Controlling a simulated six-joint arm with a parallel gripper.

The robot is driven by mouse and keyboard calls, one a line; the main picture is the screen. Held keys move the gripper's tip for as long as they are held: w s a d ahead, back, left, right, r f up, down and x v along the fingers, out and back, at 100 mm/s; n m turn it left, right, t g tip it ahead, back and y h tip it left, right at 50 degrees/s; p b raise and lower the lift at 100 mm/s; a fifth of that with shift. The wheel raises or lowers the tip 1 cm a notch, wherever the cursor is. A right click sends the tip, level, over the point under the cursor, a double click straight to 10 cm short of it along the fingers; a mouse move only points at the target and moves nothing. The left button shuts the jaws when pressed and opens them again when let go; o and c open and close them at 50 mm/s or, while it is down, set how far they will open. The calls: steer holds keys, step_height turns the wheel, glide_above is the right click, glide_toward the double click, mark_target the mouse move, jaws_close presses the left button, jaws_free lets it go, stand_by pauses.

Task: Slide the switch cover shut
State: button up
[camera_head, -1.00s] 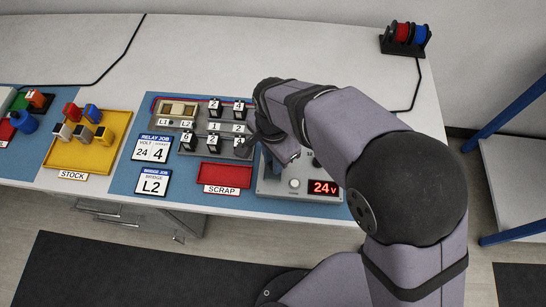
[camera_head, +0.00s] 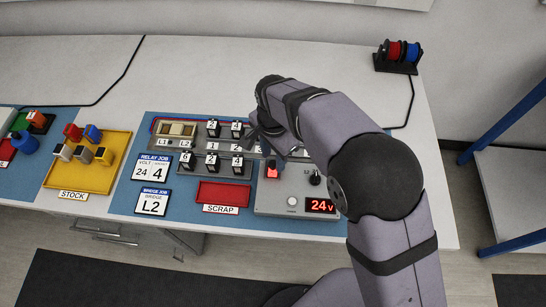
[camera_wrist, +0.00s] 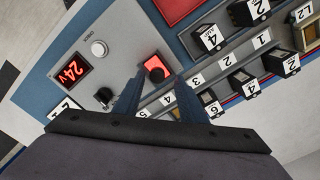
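The lit red switch (camera_head: 272,170) sits at the upper left of the grey power box (camera_head: 290,200). In the wrist view the switch (camera_wrist: 155,67) glows red with a dark part at its lower side. I cannot tell a separate cover or how far it is slid. My gripper (camera_head: 266,143) is just behind the switch in the head view, its fingertips partly hidden by the arm. In the wrist view my gripper (camera_wrist: 160,78) has its two fingers apart, with the switch showing in the gap just beyond the tips. Nothing is held; contact is unclear.
The box also has a black knob (camera_head: 315,178), a white button (camera_head: 292,201) and a display reading 24 V (camera_head: 320,205). The numbered relay panel (camera_head: 185,146) and red scrap tray (camera_head: 222,194) are to the left. A yellow stock tray (camera_head: 95,177) stands further left.

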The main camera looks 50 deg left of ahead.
mark_target(273, 161)
steer(key=shift+s+d, duration=0.1)
steer(key=shift+s, duration=0.05)
steer(key=shift+r+b, duration=0.9)
steer(key=shift+r, duration=2.75)
steer(key=w+d, duration=0.8)
steer(key=d, duration=0.5)
steer(key=w+d, duration=0.7)
steer(key=d, duration=0.6)
steer(key=s+d+f, duration=0.1)
steer(key=s+d, duration=0.3)
steer(key=d, duration=0.6)
steer(key=s+d+f, duration=0.2)
steer(key=s+d, duration=0.2)
steer(key=d, duration=0.7)
steer(key=shift+s+d+f, duration=0.2)
steer(key=shift+d, duration=0.1)
